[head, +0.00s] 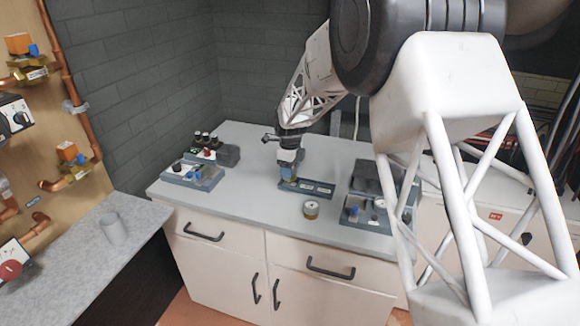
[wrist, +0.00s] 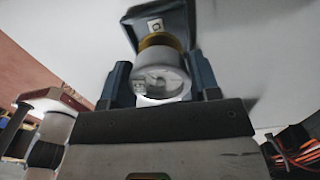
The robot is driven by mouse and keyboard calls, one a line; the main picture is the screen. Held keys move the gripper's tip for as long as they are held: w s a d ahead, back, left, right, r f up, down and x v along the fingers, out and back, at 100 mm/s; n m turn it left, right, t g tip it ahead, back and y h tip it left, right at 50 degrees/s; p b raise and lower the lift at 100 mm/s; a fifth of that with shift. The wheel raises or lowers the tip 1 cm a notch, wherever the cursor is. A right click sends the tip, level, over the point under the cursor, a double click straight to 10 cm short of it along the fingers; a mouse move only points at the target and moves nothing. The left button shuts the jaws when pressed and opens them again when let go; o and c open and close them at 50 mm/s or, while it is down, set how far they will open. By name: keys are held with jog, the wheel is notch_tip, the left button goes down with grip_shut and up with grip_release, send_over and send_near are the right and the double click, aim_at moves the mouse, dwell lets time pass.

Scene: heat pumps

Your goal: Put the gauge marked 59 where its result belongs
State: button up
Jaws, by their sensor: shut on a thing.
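In the wrist view my gripper (wrist: 160,84) is shut on a round gauge (wrist: 162,75) with a pale face and a brass-coloured ring; its marking is too blurred to read. In the head view my gripper (head: 288,172) is low at the left end of a blue-grey tray (head: 318,188) with dark label-like panels; I cannot tell whether the held gauge touches it. A second brass-sided gauge with a pale top (head: 311,209) stands on the worktop in front of the tray.
At the worktop's left stands a blue-grey fixture (head: 192,174) with several small parts. Another fixture (head: 366,212) with a blue knob stands at right, beside a dark block (head: 372,178). The worktop (head: 250,190) is clear left of the tray.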

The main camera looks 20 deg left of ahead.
jog(key=shift+f, duration=1.2)
dwell(1.0)
jog(key=o, duration=1.2)
jog(key=shift+r, duration=3.9)
